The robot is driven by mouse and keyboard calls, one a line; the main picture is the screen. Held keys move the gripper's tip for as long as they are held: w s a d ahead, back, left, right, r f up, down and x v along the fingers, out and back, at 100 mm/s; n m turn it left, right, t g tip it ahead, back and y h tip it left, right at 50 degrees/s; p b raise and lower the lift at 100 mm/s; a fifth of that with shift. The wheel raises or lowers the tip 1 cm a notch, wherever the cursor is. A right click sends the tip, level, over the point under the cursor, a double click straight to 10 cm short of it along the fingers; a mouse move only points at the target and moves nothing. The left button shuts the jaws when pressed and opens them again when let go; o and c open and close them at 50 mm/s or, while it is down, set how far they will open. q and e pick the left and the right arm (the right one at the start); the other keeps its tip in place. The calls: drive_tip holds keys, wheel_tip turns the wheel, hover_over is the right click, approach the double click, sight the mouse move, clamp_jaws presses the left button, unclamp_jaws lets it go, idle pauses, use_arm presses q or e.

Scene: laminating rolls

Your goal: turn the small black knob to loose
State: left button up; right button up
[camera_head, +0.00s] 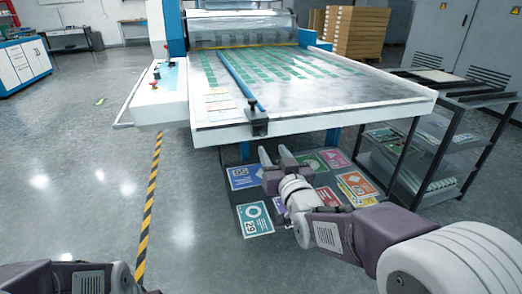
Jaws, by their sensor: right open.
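The black clamp block with the small black knob (257,126) sits at the front edge of the machine's table, at the near end of a blue rail (240,80). The knob's fine shape and its turn position are too small to tell. My right gripper (273,152) is open and empty, just below and slightly right of the black clamp, with its fingers pointing up toward it. I see a gap between the fingertips and the clamp. Of my left arm only purple and grey links show at the bottom left; its gripper is out of view.
The machine's white table (330,113) carries rows of green pieces toward the rollers. Colourful printed cards (255,218) lie on a dark surface below. A black shelf rack (455,140) stands at the right. The floor at the left, with a striped line (150,195), is clear.

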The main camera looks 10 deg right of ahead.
sight(263, 134)
drive_tip(key=w+b, duration=0.2)
drive_tip(key=w, duration=0.6)
drive_tip(key=shift+a, duration=0.1)
drive_tip(key=shift+w+r, duration=0.1)
drive_tip(key=shift+w, duration=0.45)
clamp_jaws()
